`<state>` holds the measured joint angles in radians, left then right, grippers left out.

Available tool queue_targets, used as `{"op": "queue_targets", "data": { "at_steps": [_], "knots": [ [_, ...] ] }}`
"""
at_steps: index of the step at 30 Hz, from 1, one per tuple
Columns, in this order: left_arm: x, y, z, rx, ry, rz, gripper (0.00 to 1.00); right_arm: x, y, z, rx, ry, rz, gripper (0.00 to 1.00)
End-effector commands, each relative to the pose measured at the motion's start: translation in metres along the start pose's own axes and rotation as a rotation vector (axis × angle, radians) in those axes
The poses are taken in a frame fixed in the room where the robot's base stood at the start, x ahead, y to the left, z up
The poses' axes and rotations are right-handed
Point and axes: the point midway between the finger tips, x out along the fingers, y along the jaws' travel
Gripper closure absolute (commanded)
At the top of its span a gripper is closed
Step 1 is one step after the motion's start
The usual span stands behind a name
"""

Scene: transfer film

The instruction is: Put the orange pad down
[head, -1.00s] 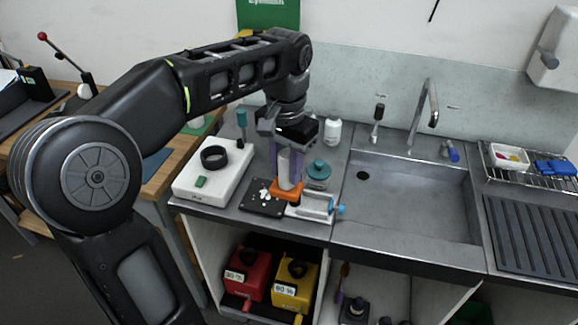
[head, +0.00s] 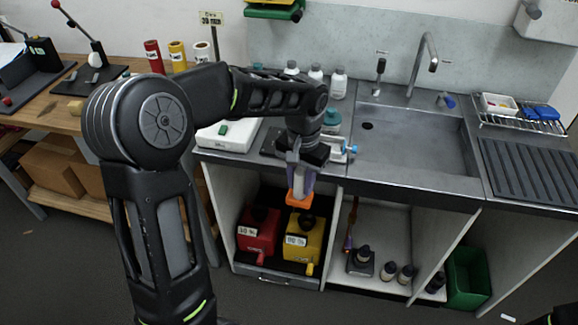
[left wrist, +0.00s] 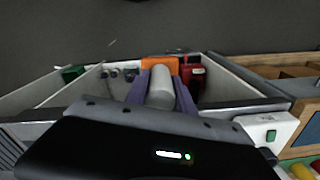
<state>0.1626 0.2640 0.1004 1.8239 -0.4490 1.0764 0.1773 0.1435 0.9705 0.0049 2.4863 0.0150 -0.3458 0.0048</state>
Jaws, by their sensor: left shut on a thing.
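The orange pad (head: 299,201) hangs at the lower end of my left gripper (head: 299,188), in front of the open cabinet below the counter. In the left wrist view the orange pad (left wrist: 160,64) shows beyond a pale grey cylinder (left wrist: 161,88), which sits between the two purple fingers of my left gripper (left wrist: 161,84). The gripper is shut on this piece. The pad appears clear of the counter, with the red and yellow boxes behind and below it. My right gripper is not in view.
A red box (head: 257,233) and a yellow box (head: 303,238) stand in the cabinet. The sink (head: 415,143) is at the right. A green bin (head: 467,276) stands below.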

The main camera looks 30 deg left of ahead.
Motion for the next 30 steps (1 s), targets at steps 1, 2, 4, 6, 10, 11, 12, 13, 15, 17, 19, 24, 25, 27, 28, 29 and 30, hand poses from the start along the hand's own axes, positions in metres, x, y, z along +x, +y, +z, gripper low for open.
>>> {"op": "queue_targets", "data": {
  "at_steps": [1,2,4,6,10,11,12,13,15,17,19,24,25,27,28,29,30],
  "knots": [
    [0.016,0.006,-0.002,0.003,-0.005,0.0,1.0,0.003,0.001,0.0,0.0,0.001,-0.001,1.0],
    [0.024,0.009,-0.003,0.003,-0.005,-0.001,1.0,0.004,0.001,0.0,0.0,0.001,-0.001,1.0],
    [0.045,0.017,-0.006,0.004,-0.005,-0.001,1.0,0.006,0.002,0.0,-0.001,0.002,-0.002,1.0],
    [0.07,0.027,-0.009,0.007,-0.007,-0.002,1.0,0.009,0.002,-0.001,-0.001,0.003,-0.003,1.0],
    [0.122,0.053,-0.009,0.014,-0.007,0.0,1.0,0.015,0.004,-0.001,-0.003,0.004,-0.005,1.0],
    [0.133,0.059,-0.009,0.015,-0.006,0.002,1.0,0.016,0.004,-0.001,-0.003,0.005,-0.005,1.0],
    [0.145,0.066,-0.008,0.017,-0.004,0.004,1.0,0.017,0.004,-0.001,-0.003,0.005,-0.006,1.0],
    [0.154,0.071,-0.007,0.019,-0.003,0.006,1.0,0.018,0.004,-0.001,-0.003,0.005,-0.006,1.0],
    [0.168,0.08,-0.005,0.022,-0.001,0.011,1.0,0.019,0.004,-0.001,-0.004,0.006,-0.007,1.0],
    [0.177,0.085,-0.004,0.023,0.001,0.013,1.0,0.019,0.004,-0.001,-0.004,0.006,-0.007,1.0],
    [0.182,0.089,-0.003,0.023,0.002,0.016,1.0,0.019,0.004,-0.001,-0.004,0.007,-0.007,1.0],
    [0.184,0.09,-0.003,0.022,0.003,0.017,1.0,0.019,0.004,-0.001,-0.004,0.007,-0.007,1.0],
    [0.184,0.09,-0.003,0.022,0.003,0.017,1.0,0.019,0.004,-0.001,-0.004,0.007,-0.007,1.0],
    [0.184,0.09,-0.003,0.022,0.003,0.017,1.0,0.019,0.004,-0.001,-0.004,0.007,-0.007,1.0],
    [0.184,0.09,-0.003,0.022,0.003,0.017,1.0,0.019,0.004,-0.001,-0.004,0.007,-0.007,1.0],
    [0.184,0.09,-0.003,0.022,0.003,0.017,1.0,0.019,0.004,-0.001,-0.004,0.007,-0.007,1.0],
    [0.184,0.09,-0.003,0.022,0.003,0.017,1.0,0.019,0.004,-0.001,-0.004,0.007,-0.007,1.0]
  ]
}}
